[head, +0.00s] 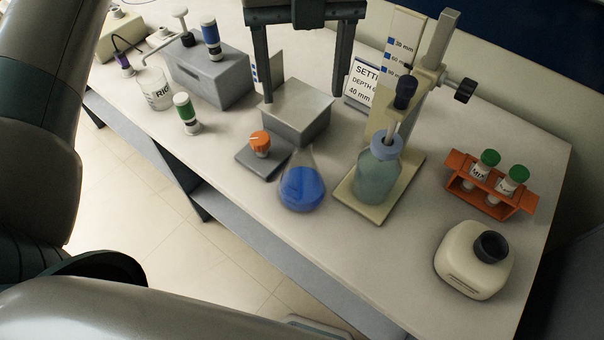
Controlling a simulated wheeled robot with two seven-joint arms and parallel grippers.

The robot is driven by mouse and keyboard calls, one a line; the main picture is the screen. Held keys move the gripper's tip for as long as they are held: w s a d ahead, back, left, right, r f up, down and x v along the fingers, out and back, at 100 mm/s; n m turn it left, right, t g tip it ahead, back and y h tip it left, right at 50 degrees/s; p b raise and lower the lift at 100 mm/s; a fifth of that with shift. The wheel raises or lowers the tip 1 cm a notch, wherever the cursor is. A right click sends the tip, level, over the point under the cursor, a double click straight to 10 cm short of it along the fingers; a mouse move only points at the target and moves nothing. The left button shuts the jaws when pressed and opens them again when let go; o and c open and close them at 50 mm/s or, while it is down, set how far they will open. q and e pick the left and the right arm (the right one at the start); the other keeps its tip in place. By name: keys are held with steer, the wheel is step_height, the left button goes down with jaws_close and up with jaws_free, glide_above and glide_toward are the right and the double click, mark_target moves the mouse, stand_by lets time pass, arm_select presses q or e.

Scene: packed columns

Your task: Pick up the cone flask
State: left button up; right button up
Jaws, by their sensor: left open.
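The cone flask (301,187) stands upright on the white bench, near its front edge. It has a clear conical neck and blue liquid in its wide bottom. My left gripper (302,100) comes down from the top edge with two dark fingers spread wide and nothing between them that it grips. In the picture it is above the flask, over a grey block, and apart from the flask. My right gripper is not in view.
The grey block (297,108) and an orange-knobbed plate (260,144) adjoin the flask's left and back. A blue-capped bottle (378,175) stands close at right on a stand. An orange tube rack (490,185) and a cream bottle (473,262) are farther right.

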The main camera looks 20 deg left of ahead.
mark_target(303, 138)
arm_select(q)
steer(key=shift+f, duration=0.1)
step_height(303, 138, down, 11)
steer(key=p, duration=0.4)
steer(key=shift+f, duration=0.55)
steer(key=shift+p, duration=0.3)
